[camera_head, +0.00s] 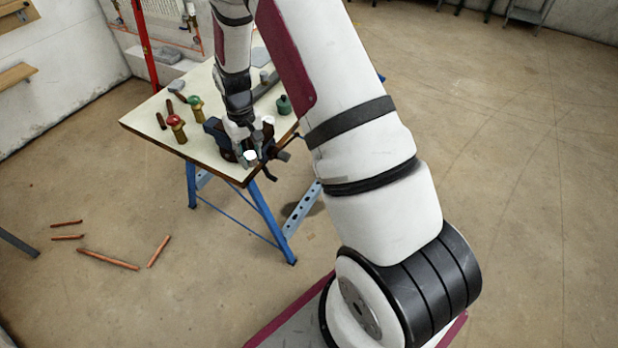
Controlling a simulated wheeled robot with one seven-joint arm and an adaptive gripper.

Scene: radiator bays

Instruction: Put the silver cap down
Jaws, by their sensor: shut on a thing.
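My gripper (250,158) points down at the near corner of the workbench (148,122), beside a dark vise (215,130). It is shut on a small pale piece, which looks like the silver cap (250,155). The piece is small and partly covered by the fingers. I cannot tell whether it touches anything below.
A red-topped valve (175,122), a green-topped valve (195,104) and a green bottle (284,104) stand on the bench. Blue trestle legs (270,217) support it. Copper pipe pieces (108,259) lie on the floor at left. The right floor is clear.

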